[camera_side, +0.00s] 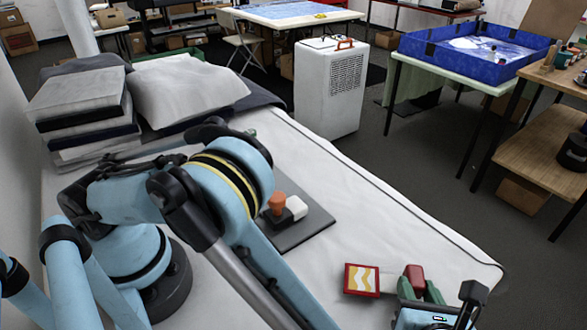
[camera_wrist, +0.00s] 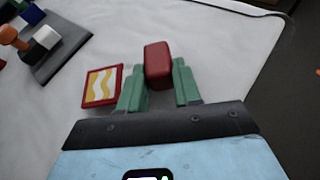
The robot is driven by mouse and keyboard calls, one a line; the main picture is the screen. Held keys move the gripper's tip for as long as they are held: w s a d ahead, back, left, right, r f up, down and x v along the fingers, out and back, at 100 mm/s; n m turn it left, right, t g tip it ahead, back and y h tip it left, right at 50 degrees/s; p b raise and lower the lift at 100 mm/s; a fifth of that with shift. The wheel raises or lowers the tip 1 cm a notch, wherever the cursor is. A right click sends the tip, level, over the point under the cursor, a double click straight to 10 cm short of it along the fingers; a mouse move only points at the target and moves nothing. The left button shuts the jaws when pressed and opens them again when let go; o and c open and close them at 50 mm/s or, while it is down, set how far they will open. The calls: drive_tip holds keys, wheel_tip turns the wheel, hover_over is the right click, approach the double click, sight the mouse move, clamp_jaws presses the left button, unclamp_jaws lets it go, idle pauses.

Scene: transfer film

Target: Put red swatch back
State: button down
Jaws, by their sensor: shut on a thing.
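A red block (camera_side: 414,274), which I take to be the red swatch, is between the green fingertips of my gripper (camera_side: 420,289). In the wrist view the red block (camera_wrist: 158,62) sticks out past the two green fingers of my gripper (camera_wrist: 157,87), which are shut on its near end. It is low over the white-covered table; I cannot tell whether it touches the cloth. A dark grey board (camera_side: 318,228) lies farther back on the table, partly hidden by my arm. It also shows at the upper left of the wrist view (camera_wrist: 72,40).
A red-framed card with yellow and white waves (camera_side: 361,280) lies just left of the red block. An orange-topped piece (camera_side: 277,203) and a white block (camera_side: 297,208) are on the board. Cushions (camera_side: 185,88) fill the table's far end. Bare cloth lies between card and board.

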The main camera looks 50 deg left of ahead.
drive_tip(key=shift+f, duration=0.6)
drive_tip(key=c, duration=0.7)
unclamp_jaws()
